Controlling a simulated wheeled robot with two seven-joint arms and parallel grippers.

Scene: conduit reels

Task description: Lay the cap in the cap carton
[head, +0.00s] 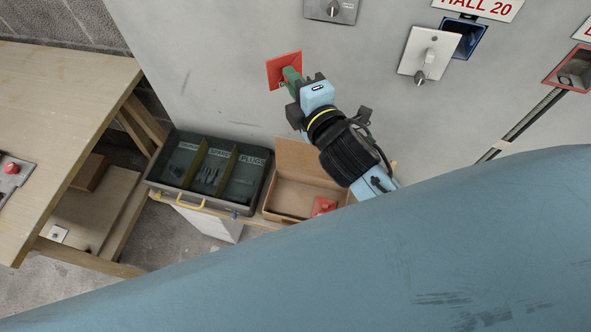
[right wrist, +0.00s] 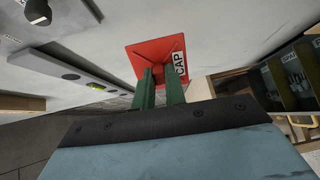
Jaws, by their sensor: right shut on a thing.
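The red square cap (head: 277,73) is held at the green fingertips of my right gripper (head: 291,77). In the right wrist view the cap (right wrist: 150,56) faces the camera past the fingers, with a white CAP label on it. My right gripper (right wrist: 161,90) is shut on it. In the head view the cap shows against the pale wall; I cannot tell whether it touches it. The open cardboard carton (head: 298,158) stands below and slightly right of the gripper, with another red piece (head: 324,205) inside at its right. My left gripper is not in view.
A dark grey case (head: 158,183) with labelled compartments, one reading PLUGS, stands left of the carton. A wooden workbench (head: 60,90) is at the far left. Wall boxes, one under a HALL 20 sign (head: 478,8), are at upper right. My blue arm covers the lower foreground.

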